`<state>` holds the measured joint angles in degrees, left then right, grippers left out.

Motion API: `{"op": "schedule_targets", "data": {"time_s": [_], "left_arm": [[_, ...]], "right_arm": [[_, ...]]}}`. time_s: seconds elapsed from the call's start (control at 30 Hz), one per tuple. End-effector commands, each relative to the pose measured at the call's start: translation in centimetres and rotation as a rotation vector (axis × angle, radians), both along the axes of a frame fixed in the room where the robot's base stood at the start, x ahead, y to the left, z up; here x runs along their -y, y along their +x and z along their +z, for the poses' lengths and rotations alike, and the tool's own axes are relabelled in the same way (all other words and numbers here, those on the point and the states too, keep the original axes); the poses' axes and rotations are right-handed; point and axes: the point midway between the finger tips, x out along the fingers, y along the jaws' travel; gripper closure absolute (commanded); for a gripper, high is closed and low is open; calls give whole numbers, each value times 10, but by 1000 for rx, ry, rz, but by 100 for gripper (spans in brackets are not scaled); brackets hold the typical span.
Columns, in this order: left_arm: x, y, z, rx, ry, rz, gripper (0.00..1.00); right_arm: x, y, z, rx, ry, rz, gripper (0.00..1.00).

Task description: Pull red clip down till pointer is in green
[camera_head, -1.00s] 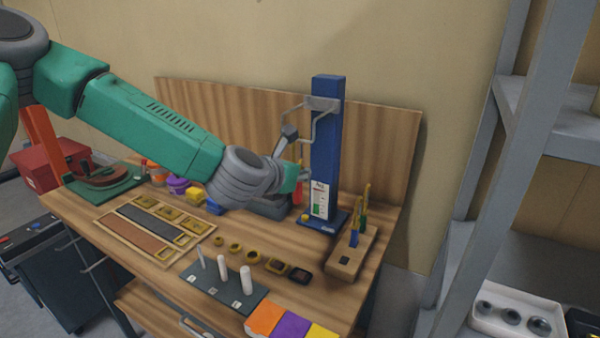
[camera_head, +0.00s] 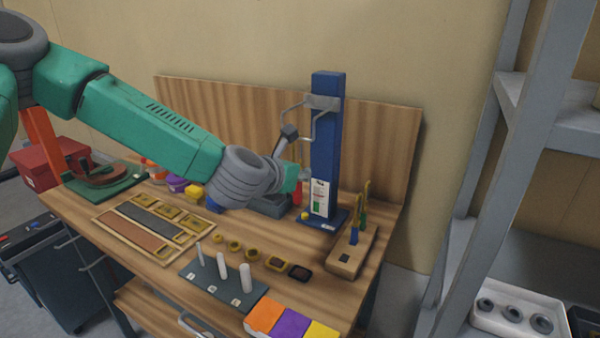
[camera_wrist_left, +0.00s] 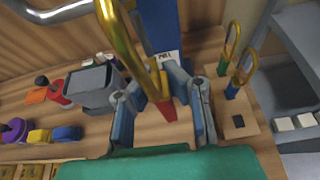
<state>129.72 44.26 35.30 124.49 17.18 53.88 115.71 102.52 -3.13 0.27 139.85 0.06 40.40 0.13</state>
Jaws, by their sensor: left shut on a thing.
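The blue post (camera_head: 326,140) stands upright at the back right of the bench, with a grey bracket (camera_head: 322,103) near its top. A white label (camera_head: 319,198) with a green band is on its lower front; the pointer is too small to read. My left gripper (camera_head: 303,179) is beside the post, left of the label. In the left wrist view a thick yellow hook with a red end, the red clip (camera_wrist_left: 168,109), lies between the fingers of my left gripper (camera_wrist_left: 164,98). The gripper is shut on it; the contact is partly hidden. My right gripper is out of view.
A wooden block (camera_head: 351,254) with yellow hooks stands right of the post. A grey peg board (camera_head: 215,289) and a compartment tray (camera_head: 150,228) lie in front. Coloured blocks (camera_head: 290,318) sit at the front edge. A grey shelf rack (camera_head: 545,120) is on the right.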

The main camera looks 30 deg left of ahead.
Motion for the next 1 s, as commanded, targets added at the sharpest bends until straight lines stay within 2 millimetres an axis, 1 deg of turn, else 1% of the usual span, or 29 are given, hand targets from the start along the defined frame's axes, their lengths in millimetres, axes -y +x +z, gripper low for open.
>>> {"op": "schedule_targets", "data": {"time_s": [0.03,0.6,1.0], "left_arm": [[0,-1,-3,-5,0,0,100],[0,-1,-12,-9,0,-1,100],[-1,-1,-11,-11,0,0,100]], "right_arm": [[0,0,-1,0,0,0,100],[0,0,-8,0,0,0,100],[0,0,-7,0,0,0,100]]}}
